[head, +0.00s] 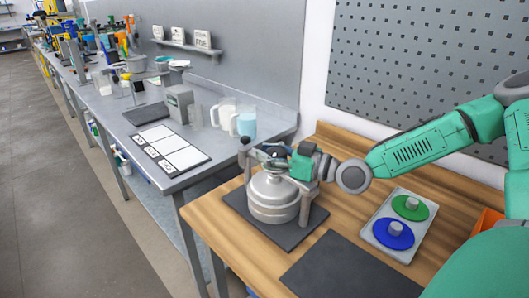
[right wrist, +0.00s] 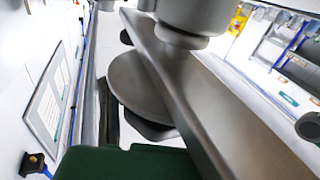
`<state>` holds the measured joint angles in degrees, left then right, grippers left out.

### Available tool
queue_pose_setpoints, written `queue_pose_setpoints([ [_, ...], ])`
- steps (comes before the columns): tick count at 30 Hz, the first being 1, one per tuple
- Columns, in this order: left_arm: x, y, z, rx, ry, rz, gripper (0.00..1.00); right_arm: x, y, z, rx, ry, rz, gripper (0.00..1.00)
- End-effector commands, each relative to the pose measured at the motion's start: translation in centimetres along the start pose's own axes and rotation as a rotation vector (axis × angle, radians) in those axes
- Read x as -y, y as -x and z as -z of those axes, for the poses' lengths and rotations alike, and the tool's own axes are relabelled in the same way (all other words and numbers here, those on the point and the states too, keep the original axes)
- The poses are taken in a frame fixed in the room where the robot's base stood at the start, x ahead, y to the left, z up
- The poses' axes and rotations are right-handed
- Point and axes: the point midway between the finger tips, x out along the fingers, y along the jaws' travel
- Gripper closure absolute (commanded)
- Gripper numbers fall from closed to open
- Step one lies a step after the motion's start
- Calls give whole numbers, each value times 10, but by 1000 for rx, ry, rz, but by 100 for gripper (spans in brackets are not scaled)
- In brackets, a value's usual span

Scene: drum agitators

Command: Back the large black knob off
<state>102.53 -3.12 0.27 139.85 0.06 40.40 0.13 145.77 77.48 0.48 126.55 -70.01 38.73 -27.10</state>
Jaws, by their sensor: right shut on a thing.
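A silver drum (head: 272,200) stands upright on a dark square mat (head: 238,204), inside a grey frame with a post (head: 307,203) on its near right side. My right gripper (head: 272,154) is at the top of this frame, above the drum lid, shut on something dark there. That dark piece looks like the large black knob, but the fingers mostly hide it. In the right wrist view a grey crossbar (right wrist: 180,90) runs diagonally past a round metal disc (right wrist: 135,80). The fingertips and the grip cannot be made out there. My left gripper is not in view.
A grey tray (head: 376,236) holding a green disc (head: 410,207) and a blue disc (head: 394,235) lies right of the drum. An empty dark mat (head: 350,270) lies in front. A metal bench (head: 190,140) with a jug (head: 222,112) stands at the left. An orange bin (head: 487,224) is at right.

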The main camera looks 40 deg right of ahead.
Motion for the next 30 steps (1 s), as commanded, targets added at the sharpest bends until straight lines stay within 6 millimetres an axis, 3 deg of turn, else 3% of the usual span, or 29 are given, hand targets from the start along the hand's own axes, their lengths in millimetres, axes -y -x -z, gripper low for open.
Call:
queue_pose_setpoints([
  [29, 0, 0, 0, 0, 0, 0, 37, 3, 2, -5, 11, -6, 4, 100],
  [30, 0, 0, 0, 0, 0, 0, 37, 3, 2, -5, 11, -6, 4, 63],
])
